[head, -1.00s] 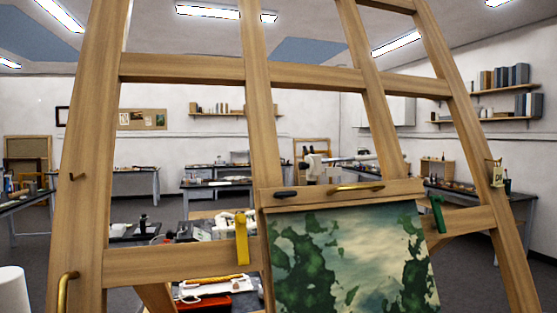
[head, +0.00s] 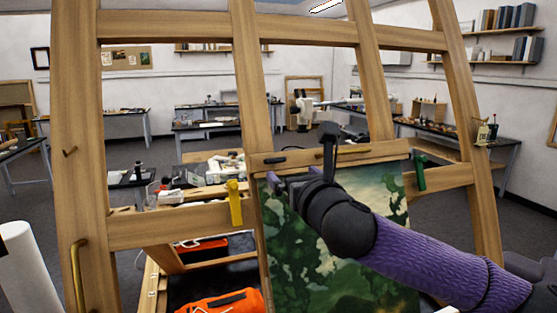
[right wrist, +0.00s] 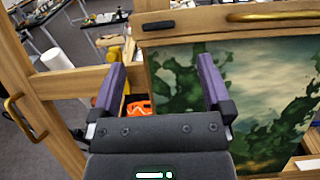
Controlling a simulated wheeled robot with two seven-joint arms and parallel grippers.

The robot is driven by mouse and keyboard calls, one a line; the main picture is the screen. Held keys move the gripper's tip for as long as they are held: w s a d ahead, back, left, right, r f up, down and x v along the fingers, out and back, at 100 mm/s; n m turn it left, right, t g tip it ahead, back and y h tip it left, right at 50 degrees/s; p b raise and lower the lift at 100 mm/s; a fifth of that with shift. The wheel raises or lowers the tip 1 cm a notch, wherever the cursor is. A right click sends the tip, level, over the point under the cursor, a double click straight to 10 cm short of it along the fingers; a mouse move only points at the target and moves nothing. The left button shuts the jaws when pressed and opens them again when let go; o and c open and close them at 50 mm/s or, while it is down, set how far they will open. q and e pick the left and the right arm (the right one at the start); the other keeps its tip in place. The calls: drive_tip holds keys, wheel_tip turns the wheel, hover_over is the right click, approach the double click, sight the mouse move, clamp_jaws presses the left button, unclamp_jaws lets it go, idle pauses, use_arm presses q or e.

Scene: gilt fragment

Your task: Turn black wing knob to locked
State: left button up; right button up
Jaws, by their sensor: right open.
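The black wing knob (head: 275,160) sits on the left part of the wooden easel's cross ledge (head: 345,153), above the green painting (head: 290,230). It lies about lengthwise along the ledge. In the right wrist view the black wing knob (right wrist: 158,26) shows just beyond the fingertips, near the middle between them. My right gripper (head: 293,181) is open and empty, in front of the painting's top left and a little below the knob. Its two purple fingers stand wide apart in the right wrist view (right wrist: 160,58). My left gripper is out of view.
A yellow knob (head: 234,203) is on the rail left of the painting, and a green one (head: 419,172) is to its right. A brass handle (right wrist: 272,15) is on the ledge right of the black knob. An orange thing (head: 220,303) lies below.

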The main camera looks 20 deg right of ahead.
sight(276, 160)
drive_tip(key=w, duration=0.3)
drive_tip(key=w+p, duration=0.1)
drive_tip(key=w, duration=0.2)
drive_tip(key=w+p, duration=0.1)
drive_tip(key=w, duration=0.1)
drive_tip(key=shift+w+a, duration=0.25)
drive_tip(key=shift+w, duration=0.15)
drive_tip(key=c, duration=1.2)
drive_tip(key=shift+c, duration=0.2)
